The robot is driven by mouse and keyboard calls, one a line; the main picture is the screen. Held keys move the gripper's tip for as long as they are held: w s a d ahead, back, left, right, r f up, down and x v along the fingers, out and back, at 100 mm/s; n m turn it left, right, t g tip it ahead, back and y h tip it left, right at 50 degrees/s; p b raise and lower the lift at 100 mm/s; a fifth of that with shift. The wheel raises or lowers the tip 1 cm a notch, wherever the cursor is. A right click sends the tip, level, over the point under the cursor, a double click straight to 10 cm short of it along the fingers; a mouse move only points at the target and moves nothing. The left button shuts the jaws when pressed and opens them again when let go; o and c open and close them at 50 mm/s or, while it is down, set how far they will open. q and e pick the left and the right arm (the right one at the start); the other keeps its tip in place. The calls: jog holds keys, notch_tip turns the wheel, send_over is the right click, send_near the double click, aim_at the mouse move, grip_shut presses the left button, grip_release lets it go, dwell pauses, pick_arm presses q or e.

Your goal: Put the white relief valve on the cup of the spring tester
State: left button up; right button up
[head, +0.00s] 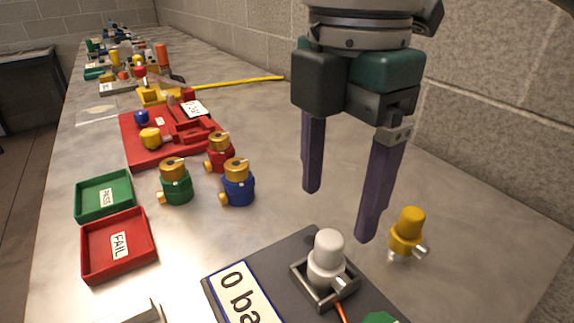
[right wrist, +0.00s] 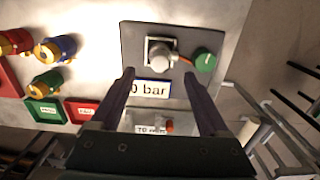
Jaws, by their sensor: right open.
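The white relief valve (head: 327,252) stands upright in a square metal holder on a dark grey panel (head: 222,282) with a "0 bar" label. It shows from above in the right wrist view (right wrist: 160,56). My right gripper (head: 341,214) is open and empty, pointing down above and behind the white valve, its fingers apart from it. In the right wrist view its fingers (right wrist: 159,75) reach toward the panel. A smaller device (right wrist: 148,127) with a partly legible "70" label lies beside the panel; I cannot tell whether it is the spring tester. My left gripper is not in view.
A yellow valve (head: 407,230) stands right of the panel. Green (head: 175,185), blue (head: 238,185) and red (head: 219,155) valves stand left. Green PASS (head: 85,212) and red FAIL (head: 86,270) trays lie at the left edge. A block wall runs along the right.

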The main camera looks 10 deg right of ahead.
jog(key=shift+r, duration=1.75)
